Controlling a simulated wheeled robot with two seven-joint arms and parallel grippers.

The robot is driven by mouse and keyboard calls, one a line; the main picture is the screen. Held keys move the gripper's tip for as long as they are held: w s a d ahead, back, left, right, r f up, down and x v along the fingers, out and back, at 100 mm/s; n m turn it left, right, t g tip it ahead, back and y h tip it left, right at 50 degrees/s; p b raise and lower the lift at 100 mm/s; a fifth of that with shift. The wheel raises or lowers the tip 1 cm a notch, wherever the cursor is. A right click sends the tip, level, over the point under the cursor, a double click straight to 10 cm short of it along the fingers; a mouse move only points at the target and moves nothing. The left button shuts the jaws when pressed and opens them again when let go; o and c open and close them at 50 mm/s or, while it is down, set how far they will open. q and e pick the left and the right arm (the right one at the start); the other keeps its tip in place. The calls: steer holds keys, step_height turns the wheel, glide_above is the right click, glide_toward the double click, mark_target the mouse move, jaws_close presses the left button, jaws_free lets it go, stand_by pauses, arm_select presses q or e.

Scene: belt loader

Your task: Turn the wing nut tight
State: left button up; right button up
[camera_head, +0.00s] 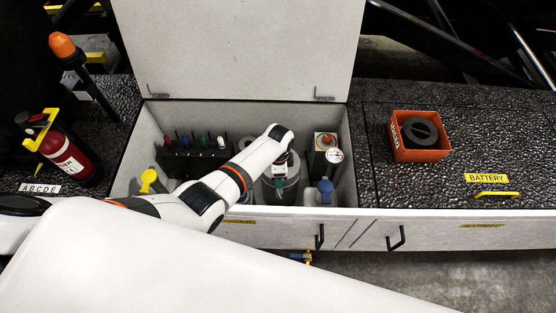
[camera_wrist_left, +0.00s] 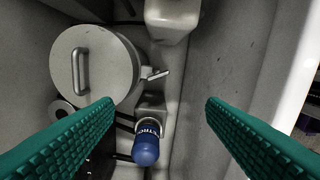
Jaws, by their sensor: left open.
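My left gripper (camera_head: 280,186) reaches down into the open compartment, over a grey canister. In the left wrist view its teal fingers (camera_wrist_left: 160,125) are wide apart with nothing held. A small metal piece with a flat tab (camera_wrist_left: 157,74), possibly the wing nut, sits beside the round lid, ahead of the fingers; I cannot tell for sure. The round grey lid (camera_wrist_left: 95,62) has a bar handle. A blue-capped part (camera_wrist_left: 146,146) stands nearer, between the finger lines and apart from both. My right gripper is not in view.
The open compartment (camera_head: 130,165) has its lid (camera_head: 235,50) raised behind. An orange box (camera_head: 420,150) stands on the deck at right, a fire extinguisher (camera_head: 68,158) at left.

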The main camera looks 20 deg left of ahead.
arm_select(q)
step_height(320, 180, up, 9)
stand_by(0.3)
